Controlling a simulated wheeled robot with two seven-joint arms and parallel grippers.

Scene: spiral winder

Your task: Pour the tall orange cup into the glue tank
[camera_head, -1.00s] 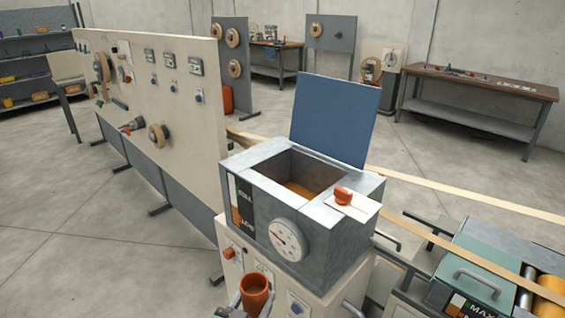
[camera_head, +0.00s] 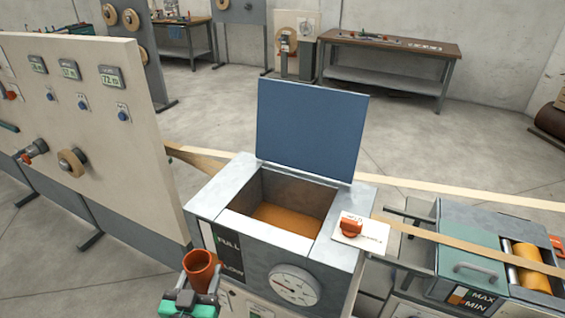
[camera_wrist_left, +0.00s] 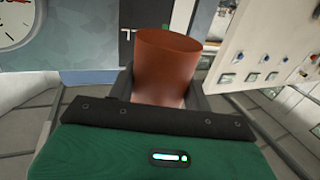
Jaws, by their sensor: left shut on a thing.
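The tall orange cup (camera_head: 201,272) is upright in my left gripper (camera_head: 192,292), low in front of the glue tank's left corner. In the left wrist view the cup (camera_wrist_left: 165,65) stands between the fingers of the left gripper (camera_wrist_left: 163,88), which is shut on it. The glue tank (camera_head: 222,197) is a grey open box with orange-brown glue (camera_head: 290,218) low inside. Its blue lid (camera_head: 311,130) stands raised at the back. A round gauge (camera_head: 294,285) and a FULL/LOW strip are on its front. My right gripper is not in view.
A cream control panel (camera_head: 75,120) stands to the left. A green-topped machine with a roller (camera_head: 530,275) is at the right, and a pale strip (camera_head: 450,202) runs behind the tank.

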